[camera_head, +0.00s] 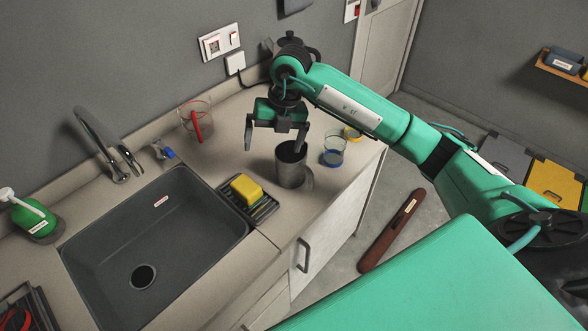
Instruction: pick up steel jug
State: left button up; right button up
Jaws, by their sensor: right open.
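A grey steel jug (290,167) stands upright on the counter, right of the sink, with a dark open top. My right gripper (275,146) is above it, pointing down, with its two fingers spread wide and nothing between them. The right finger comes down close to the jug's rim, and the left finger is to the left of the jug. I cannot tell whether the right finger touches the jug. My left gripper is not in view.
A yellow sponge (246,190) lies on a dark rack beside the sink (160,245). A clear beaker with a red item (196,125) stands behind. The counter's front edge is close to the jug.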

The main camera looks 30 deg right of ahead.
aim_at(291, 164)
jog(key=d+r+m+h, duration=0.1)
jog(key=d+h, duration=0.2)
jog(key=d, duration=0.2)
jog(key=f+p, duration=0.2)
jog(key=f, duration=0.2)
jog(key=w+f+p, duration=0.1)
jog(key=f, duration=0.3)
jog(key=f+p, duration=0.2)
jog(key=f, duration=0.2)
jog(key=shift+w+f+p, duration=0.15)
jog(key=shift+f+p, duration=0.15)
jog(key=shift+p, duration=0.05)
jog(key=shift+f, duration=0.4)
jog(key=shift+c, duration=0.2)
jog(key=c, duration=1.1)
jog(key=shift+c, duration=0.2)
jog(key=shift+r, duration=0.15)
